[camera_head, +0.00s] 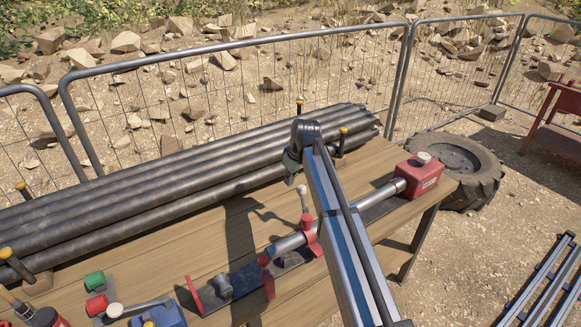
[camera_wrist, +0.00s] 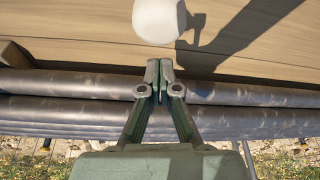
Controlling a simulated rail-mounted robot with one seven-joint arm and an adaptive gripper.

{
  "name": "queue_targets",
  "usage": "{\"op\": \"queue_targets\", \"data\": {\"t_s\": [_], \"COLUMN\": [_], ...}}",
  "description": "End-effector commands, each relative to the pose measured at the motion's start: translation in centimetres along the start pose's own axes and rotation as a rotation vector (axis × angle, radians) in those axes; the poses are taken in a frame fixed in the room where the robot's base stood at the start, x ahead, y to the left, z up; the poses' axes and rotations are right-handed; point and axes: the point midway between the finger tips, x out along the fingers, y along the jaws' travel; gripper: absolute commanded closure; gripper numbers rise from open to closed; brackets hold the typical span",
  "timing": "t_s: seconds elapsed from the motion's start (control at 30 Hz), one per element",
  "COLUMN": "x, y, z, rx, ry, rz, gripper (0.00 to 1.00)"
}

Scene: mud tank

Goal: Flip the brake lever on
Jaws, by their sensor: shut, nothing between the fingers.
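A lever with a pale round knob (camera_head: 302,190) stands up from a red collar (camera_head: 309,228) on the pipe assembly at the bench's front. I take this as the brake lever, though no label shows. My gripper (camera_head: 291,168) is partly hidden by my arm, just above and behind the knob in the head view. In the wrist view, my gripper's green fingers (camera_wrist: 160,70) are shut and empty. A white knob (camera_wrist: 158,20) is just beyond the tips, with a small gap in the picture. Its stem is hidden there.
Dark pipes (camera_head: 180,175) lie along the back of the wooden bench (camera_head: 205,250), between yellow-topped posts. A red box (camera_head: 419,178) stands at the bench's right end. A blue block (camera_head: 165,314) with another knobbed lever is at lower left. Wire fencing (camera_head: 240,85) stands behind.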

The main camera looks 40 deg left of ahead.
Motion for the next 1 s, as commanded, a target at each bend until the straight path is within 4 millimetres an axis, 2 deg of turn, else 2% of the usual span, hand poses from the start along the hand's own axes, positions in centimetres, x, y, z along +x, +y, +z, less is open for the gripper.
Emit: {"op": "queue_targets", "data": {"t_s": [0.03,0.23,0.77,1.0], "x": [-0.8,-1.2,-1.2,-1.6], "y": [-0.2,-0.1,-0.1,-0.4], "z": [1.1,2.6,3.1,4.3], "rx": [0.002,0.000,0.000,-0.003], "ry": [0.001,0.000,0.005,0.068], "rz": [0.001,0.000,0.001,0.013], "gripper": [1.00,1.00,1.00,1.00]}}
